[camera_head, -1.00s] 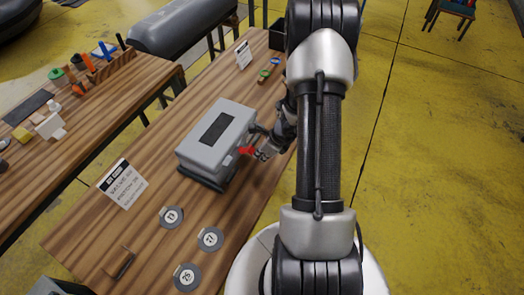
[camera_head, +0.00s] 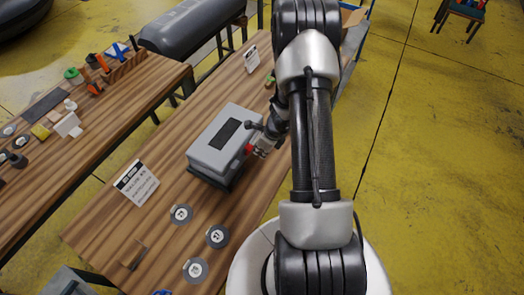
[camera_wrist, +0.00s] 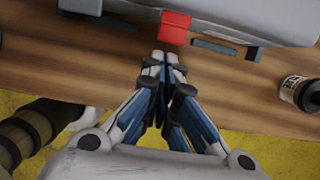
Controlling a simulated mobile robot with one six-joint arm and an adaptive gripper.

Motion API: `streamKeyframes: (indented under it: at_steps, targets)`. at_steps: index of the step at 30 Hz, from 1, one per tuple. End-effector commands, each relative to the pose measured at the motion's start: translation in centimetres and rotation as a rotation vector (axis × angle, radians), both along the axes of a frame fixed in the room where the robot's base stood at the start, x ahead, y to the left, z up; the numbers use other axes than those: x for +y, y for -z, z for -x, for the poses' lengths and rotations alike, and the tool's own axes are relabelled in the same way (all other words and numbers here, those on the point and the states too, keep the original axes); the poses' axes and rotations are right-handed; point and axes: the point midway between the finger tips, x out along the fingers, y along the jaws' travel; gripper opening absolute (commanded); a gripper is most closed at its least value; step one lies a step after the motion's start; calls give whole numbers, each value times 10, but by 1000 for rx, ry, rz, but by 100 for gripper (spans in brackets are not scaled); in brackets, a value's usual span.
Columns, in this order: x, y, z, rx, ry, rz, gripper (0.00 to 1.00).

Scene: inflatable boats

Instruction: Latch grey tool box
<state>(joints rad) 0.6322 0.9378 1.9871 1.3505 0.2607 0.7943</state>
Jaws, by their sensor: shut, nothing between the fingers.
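The grey tool box (camera_head: 222,142) stands on the wooden table with its lid down and a dark panel on top. Its red latch (camera_wrist: 175,28) shows on its near side in the wrist view, and as a small red spot in the head view (camera_head: 249,149). Whether the latch is fastened I cannot tell. My gripper (camera_wrist: 165,56) is shut and empty, its fingertips together just short of the red latch, with a small gap visible. In the head view my gripper (camera_head: 262,151) is at the box's right side, partly hidden by my arm.
The wooden table (camera_head: 110,225) also bears a sign card (camera_head: 136,183), several grey numbered discs (camera_head: 218,236) and a wooden block (camera_head: 132,255). A dark jar (camera_wrist: 300,92) stands right of my gripper. A second table (camera_head: 110,120) with tools is at left. Yellow floor is open at right.

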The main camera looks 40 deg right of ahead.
Motion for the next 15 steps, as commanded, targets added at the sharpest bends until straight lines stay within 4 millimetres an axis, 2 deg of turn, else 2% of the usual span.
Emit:
streamKeyframes:
  at_steps: [9, 15]
  targets:
    - [0, -15, 0, -1, 0, 0, 0]
    - [0, -17, 0, -1, 0, 0, 0]
